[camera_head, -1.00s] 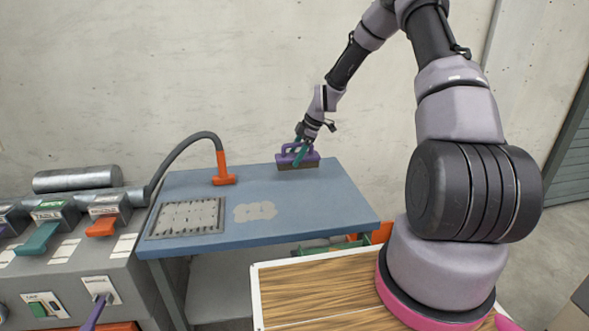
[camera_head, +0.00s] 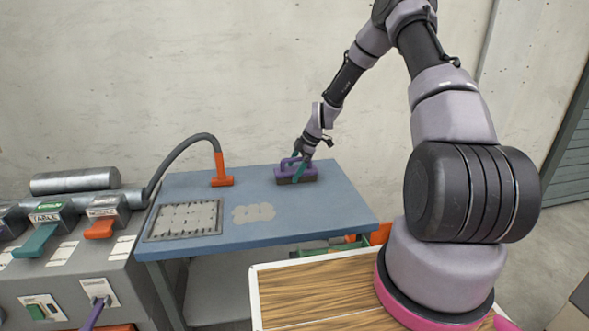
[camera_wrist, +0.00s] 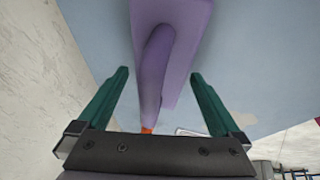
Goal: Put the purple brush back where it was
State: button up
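The purple brush (camera_head: 283,172) stands upright on the blue table (camera_head: 330,205) near its back edge, its handle on top. My gripper (camera_head: 298,168) comes down on it from above. In the wrist view, the teal fingers of my gripper (camera_wrist: 160,74) are spread wide on both sides of the purple handle (camera_wrist: 155,62). A gap shows on each side, so the gripper is open around the handle. The brush's underside is hidden.
An orange nozzle (camera_head: 222,178) on a dark hose stands left of the brush. A grey perforated plate (camera_head: 185,219) and a pale patch (camera_head: 254,213) lie at the table's front left. A lever console (camera_head: 65,255) is at far left. The table's right side is clear.

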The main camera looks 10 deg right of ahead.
jog(key=s+d+r+m+h, duration=0.1)
jog(key=s+d+r+m, duration=0.15)
jog(key=r, duration=0.55)
jog(key=s+d+r+m, duration=0.1)
jog(key=s+r, duration=0.2)
jog(key=r, duration=0.5)
jog(key=s+d+r+m+h, duration=0.1)
jog(key=s+d+r+m, duration=0.15)
jog(key=r, duration=0.55)
jog(key=s+r+m+t, duration=0.2)
jog(key=s+r+m, duration=0.6)
jog(key=s, duration=0.6)
jog(key=s+r+m+t, duration=0.3)
jog(key=s+r+m, duration=0.5)
jog(key=s, duration=0.7)
notch_tip(320, 180, up, 2)
jog(key=shift+d+r+m+h, duration=0.1)
jog(key=shift+d+m+h, duration=0.15)
jog(key=shift+m+h, duration=0.05)
jog(key=shift+w, duration=0.1)
